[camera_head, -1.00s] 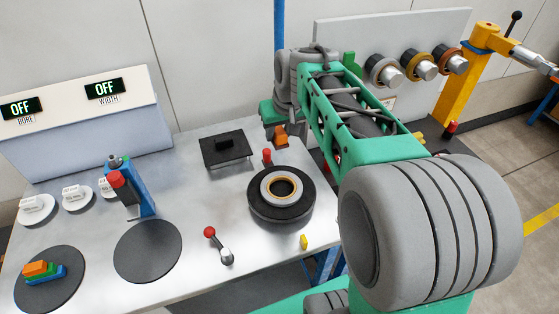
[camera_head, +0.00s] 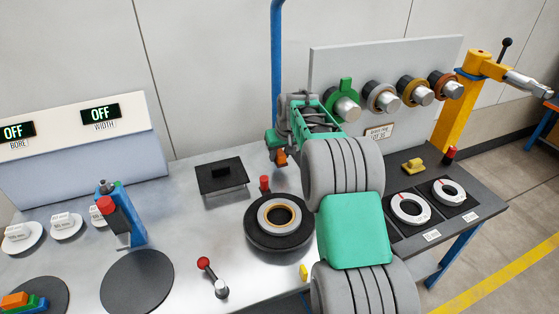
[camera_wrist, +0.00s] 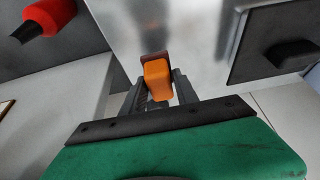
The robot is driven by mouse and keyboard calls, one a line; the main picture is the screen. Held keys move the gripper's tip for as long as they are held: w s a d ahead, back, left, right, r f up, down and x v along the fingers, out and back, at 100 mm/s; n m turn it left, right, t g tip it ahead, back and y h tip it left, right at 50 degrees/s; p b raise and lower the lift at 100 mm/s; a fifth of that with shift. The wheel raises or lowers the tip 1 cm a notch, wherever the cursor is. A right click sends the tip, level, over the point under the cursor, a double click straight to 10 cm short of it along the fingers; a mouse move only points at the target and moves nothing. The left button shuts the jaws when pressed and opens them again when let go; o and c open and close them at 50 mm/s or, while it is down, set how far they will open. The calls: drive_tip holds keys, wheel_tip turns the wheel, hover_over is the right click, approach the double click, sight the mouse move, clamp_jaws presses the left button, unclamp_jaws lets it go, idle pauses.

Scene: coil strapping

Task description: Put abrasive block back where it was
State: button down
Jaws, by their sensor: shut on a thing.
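An orange block (camera_head: 281,158), which I take to be the abrasive block, is held in my gripper (camera_head: 276,151) above the back of the grey bench, right of the square black plate. In the wrist view, the orange block (camera_wrist: 157,78) sits between the two dark fingers of my gripper (camera_wrist: 158,88), which are shut on it. The block's far end sticks out past the fingers, over bare bench metal. Part of the bench behind my arm is hidden.
The square black plate (camera_head: 240,190) has a raised block. A dark round stand (camera_head: 257,236) carries a ring, with a red knob (camera_head: 264,183) behind it. Coloured blocks (camera_head: 22,302) lie on a dark disc at left. A dark side table (camera_head: 470,182) holds two white dials and a yellow piece.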

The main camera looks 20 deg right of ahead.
sight(280, 160)
drive_tip(key=shift+f, duration=1.8)
drive_tip(key=c, duration=0.9)
unclamp_jaws()
drive_tip(key=shift+c, duration=0.2)
drive_tip(key=shift+r, duration=0.3)
drive_tip(key=v, duration=1.1)
drive_tip(key=s+a+r, duration=0.2)
drive_tip(key=s+a, duration=0.3)
drive_tip(key=s, duration=0.1)
drive_tip(key=s+a+f, duration=0.2)
drive_tip(key=s+a, duration=0.1)
drive_tip(key=s, duration=0.5)
drive_tip(key=s+a+f+g, duration=0.1)
drive_tip(key=s+a+f, duration=0.2)
drive_tip(key=s, duration=0.5)
drive_tip(key=s+a+f+g, duration=0.1)
drive_tip(key=s+a+f, duration=0.1)
drive_tip(key=s, duration=0.7)
drive_tip(key=shift+a+f, duration=0.2)
drive_tip(key=shift+a, duration=0.45)
